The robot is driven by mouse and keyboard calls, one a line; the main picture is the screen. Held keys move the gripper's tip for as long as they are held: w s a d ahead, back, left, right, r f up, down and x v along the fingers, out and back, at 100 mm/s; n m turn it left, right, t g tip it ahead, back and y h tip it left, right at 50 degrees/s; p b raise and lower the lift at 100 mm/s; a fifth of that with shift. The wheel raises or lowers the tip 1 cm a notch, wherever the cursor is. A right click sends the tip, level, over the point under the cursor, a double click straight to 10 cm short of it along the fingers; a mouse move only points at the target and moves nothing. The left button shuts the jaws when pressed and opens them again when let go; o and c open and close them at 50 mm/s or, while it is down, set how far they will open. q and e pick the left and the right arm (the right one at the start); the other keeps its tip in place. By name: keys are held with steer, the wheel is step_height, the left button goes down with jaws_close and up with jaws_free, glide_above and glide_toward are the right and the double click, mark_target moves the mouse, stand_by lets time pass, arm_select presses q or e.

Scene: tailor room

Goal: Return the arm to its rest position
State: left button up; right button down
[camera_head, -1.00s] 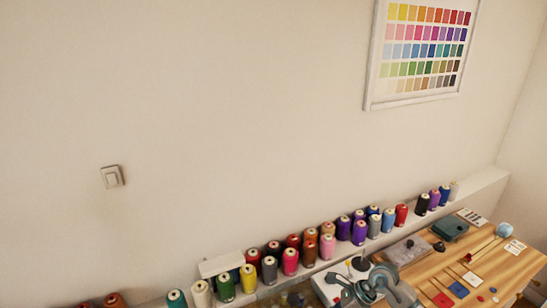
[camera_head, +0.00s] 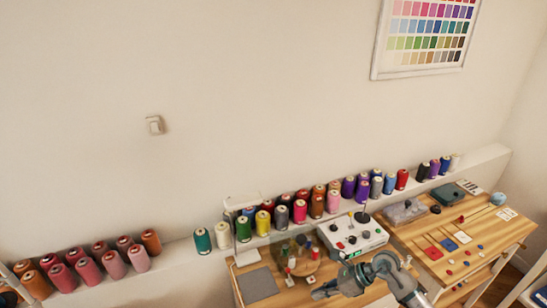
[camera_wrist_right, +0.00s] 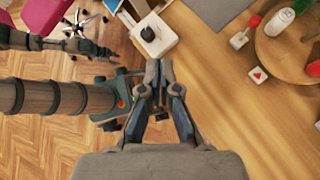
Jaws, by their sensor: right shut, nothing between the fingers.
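My right arm comes in from the bottom right of the head view. Its gripper (camera_head: 326,291) is over the front part of the wooden table, beside a small round wooden stand with little spools (camera_head: 300,265). In the right wrist view the two fingers of this gripper (camera_wrist_right: 159,72) are closed together at the tips with nothing between them. They are seen against the table edge and the parquet floor.
A white control box (camera_head: 352,240) stands behind the right arm. A grey mat (camera_head: 257,285) lies left of the gripper. Thread cones line the wall ledge (camera_head: 180,257). Coloured patches and sticks lie on the right table (camera_head: 490,240). Parquet floor (camera_wrist_right: 60,145) shows below.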

steer(key=s+a+r+m+t+y, duration=0.1)
steer(key=a+r+m+t+y, duration=0.5)
steer(key=a+r+m+y, duration=0.25)
steer(key=w+d+f+m+t+h, duration=0.1)
steer(key=d+f+m+t+h, duration=0.1)
steer(key=d+m+t+h, duration=0.65)
steer(key=w+f+m+t+h, duration=0.15)
steer(key=m+t, duration=0.35)
steer(key=m, duration=0.8)
steer(key=s+d+f+m+g+h, duration=0.35)
steer(key=d+f+m+h, duration=0.25)
steer(key=f+m+h, duration=0.3)
steer(key=s+d+f+m+g, duration=0.1)
steer(key=s+f+m+g, duration=0.55)
steer(key=s, duration=0.65)
steer(key=s+d+f+m+g, duration=0.1)
steer(key=s+f+m+g, duration=0.2)
steer(key=s+f+g, duration=0.7)
step_height(320, 180, down, 18)
steer(key=s+t, duration=0.3)
arm_select(q)
steer(key=shift+a, duration=0.35)
arm_select(e)
steer(key=s+f, duration=0.4)
steer(key=f, duration=0.4)
steer(key=s+f+g, duration=0.1)
steer(key=s+f, duration=0.2)
steer(key=f, duration=0.6)
steer(key=shift+s+d+f+n+y, duration=0.15)
steer(key=shift+s+n+y, duration=0.2)
